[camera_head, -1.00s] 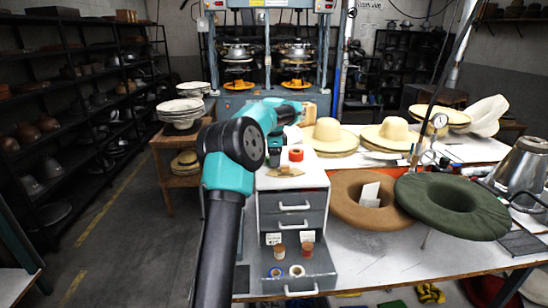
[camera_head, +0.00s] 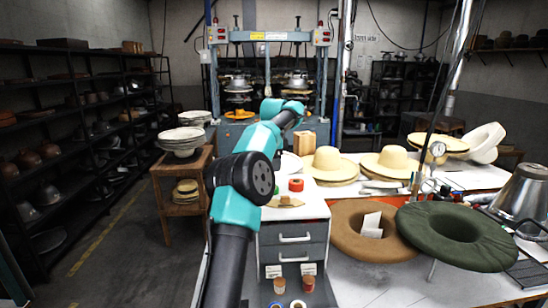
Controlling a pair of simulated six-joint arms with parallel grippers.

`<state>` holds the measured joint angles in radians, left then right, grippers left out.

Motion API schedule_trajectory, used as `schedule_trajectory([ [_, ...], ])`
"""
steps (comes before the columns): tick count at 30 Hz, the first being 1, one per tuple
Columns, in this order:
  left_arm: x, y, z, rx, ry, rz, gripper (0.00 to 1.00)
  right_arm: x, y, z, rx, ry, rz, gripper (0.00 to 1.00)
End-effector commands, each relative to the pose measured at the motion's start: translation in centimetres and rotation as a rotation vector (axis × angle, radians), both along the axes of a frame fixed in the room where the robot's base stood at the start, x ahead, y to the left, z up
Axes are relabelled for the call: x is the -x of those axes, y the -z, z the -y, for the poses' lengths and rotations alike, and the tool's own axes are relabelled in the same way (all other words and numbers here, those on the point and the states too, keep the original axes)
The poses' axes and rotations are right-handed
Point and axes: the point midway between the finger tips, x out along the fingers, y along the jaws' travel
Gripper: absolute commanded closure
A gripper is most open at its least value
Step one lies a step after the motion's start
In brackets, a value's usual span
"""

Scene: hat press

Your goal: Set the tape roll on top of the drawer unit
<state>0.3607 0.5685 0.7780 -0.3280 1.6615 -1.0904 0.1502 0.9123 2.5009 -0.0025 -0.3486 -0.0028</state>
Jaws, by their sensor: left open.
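The drawer unit (camera_head: 307,213) stands by the bench with a pale top. My left arm crosses in front of the unit's left side. My left gripper (camera_head: 277,162) is open, small and mostly hidden behind the arm, beyond the red roll. My right gripper is not in view.
A brown hat (camera_head: 348,236) and a green hat (camera_head: 455,238) lie right of the unit. Straw hats (camera_head: 327,162) sit on the bench behind. A metal pot (camera_head: 524,200) stands at the right. A side stand (camera_head: 182,188) with hats is at the left. The hat press is behind.

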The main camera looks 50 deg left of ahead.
Motion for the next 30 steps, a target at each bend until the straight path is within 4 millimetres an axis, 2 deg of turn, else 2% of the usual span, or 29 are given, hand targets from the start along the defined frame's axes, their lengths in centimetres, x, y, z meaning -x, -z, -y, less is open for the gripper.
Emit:
schedule_trajectory([
  [4, -0.1, -1.3, 0.0, -0.001, 0.0, 0.001, 0.23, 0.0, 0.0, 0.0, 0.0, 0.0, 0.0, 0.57],
  [10, 0.0, -2.0, 0.0, 0.0, 0.001, 0.0, 0.23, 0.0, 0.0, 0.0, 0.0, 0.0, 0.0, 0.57],
  [25, -0.1, -2.0, 0.1, 0.0, 0.001, 0.0, 0.23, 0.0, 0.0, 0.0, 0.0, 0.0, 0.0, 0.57],
  [28, -0.8, -1.5, 0.7, -0.003, 0.004, 0.009, 0.23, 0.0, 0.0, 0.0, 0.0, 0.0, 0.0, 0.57],
  [30, -2.1, -0.8, 1.8, -0.007, 0.01, 0.025, 0.23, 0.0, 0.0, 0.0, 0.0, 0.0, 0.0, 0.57],
])
